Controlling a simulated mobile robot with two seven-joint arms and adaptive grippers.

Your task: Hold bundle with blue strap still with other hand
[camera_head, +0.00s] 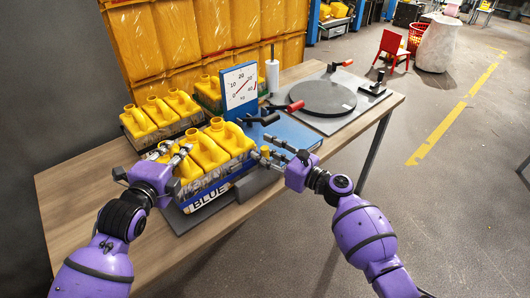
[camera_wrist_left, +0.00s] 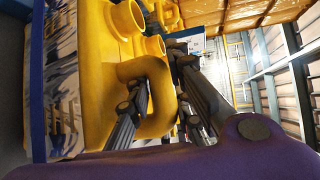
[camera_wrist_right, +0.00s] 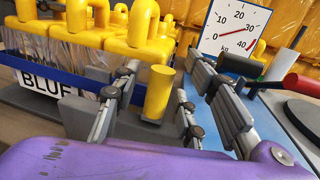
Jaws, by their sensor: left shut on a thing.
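The bundle with the blue strap is a group of yellow jerry cans (camera_head: 208,150) in clear wrap on the table, with a white "BLUE" label (camera_head: 208,198) on its front. The blue strap (camera_wrist_right: 85,82) runs around it in the right wrist view. My left gripper (camera_head: 176,152) is shut on the handle of a jerry can (camera_wrist_left: 152,85) at the bundle's left side. My right gripper (camera_head: 278,150) is open at the bundle's right. A short yellow upright cylinder (camera_wrist_right: 158,95) stands between its fingers, with gaps on both sides.
Another bundle of yellow cans (camera_head: 150,118) stands behind to the left. A scale dial (camera_head: 239,87) and blue plate (camera_head: 290,130) are behind the right gripper. A round dark turntable (camera_head: 322,97) sits at the far right. The table's front left (camera_head: 75,195) is clear.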

